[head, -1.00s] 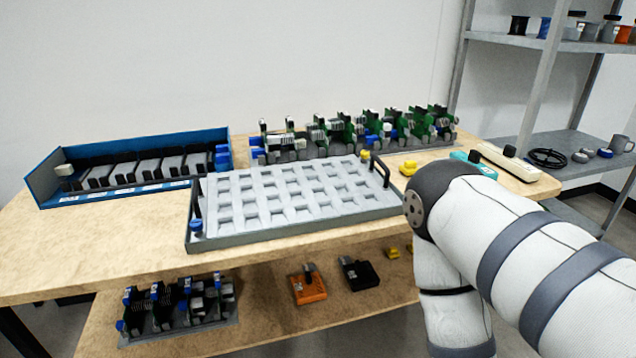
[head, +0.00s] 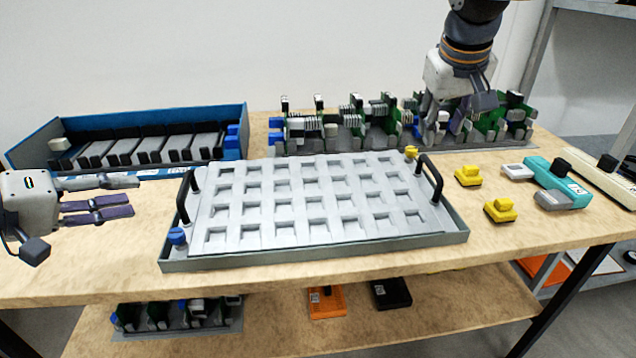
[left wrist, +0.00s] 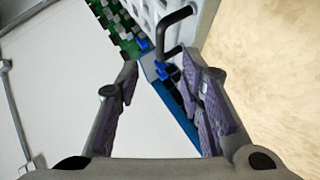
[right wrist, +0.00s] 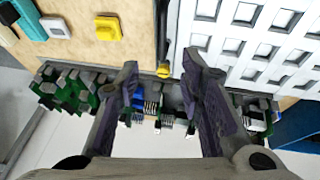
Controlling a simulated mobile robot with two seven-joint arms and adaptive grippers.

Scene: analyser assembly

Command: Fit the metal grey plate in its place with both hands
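The metal grey plate (head: 310,200), a panel with rows of square pockets, lies in a shallow grey tray (head: 320,252) on the table. Black handles stand at its left (head: 187,195) and right (head: 431,180) ends. My left gripper (head: 135,195) is open and empty, left of the plate and apart from the left handle; that handle also shows in the left wrist view (left wrist: 172,30). My right gripper (head: 450,135) is above the green-board rack behind the plate's right end. In the right wrist view its fingers (right wrist: 160,85) are apart with nothing between them.
A blue bin (head: 130,140) with dark modules stands back left. A rack of green boards (head: 345,130) is behind the plate. Yellow pieces (head: 500,210) and a teal device (head: 553,175) lie right. A lower shelf (head: 270,325) holds more parts. The table's front strip is clear.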

